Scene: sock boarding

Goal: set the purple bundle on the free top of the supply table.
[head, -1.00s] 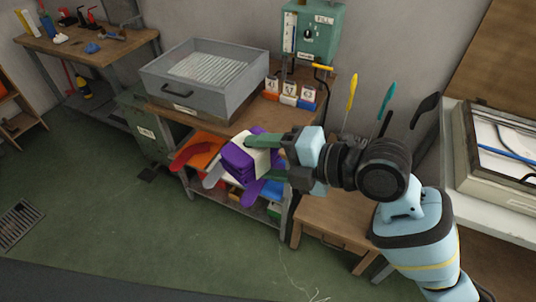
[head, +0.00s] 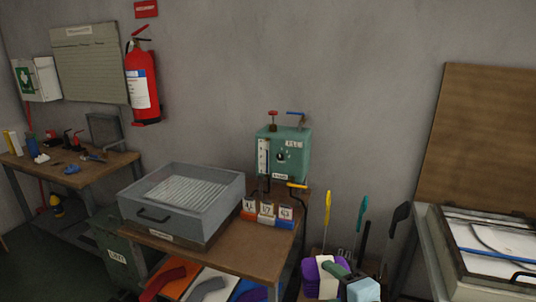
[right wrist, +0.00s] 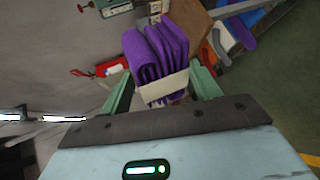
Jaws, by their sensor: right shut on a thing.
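The purple bundle (head: 309,277) is folded cloth with a pale band around it. It shows at the bottom edge of the head view and large in the right wrist view (right wrist: 155,50). My right gripper (right wrist: 163,86) has its green fingers on both sides of the banded end and is shut on the bundle. In the head view the right gripper (head: 330,271) is partly cut off by the bottom edge. A wooden table (head: 240,250) stands left of the bundle; its front right top is bare. No label names it as the supply table. My left gripper is out of view.
A grey open box (head: 185,200) fills the table's left part. Numbered blocks (head: 267,214) and a green machine (head: 283,153) stand behind its bare top. Upright coloured tools (head: 362,230) stand behind the bundle. A light case (head: 480,250) is at right.

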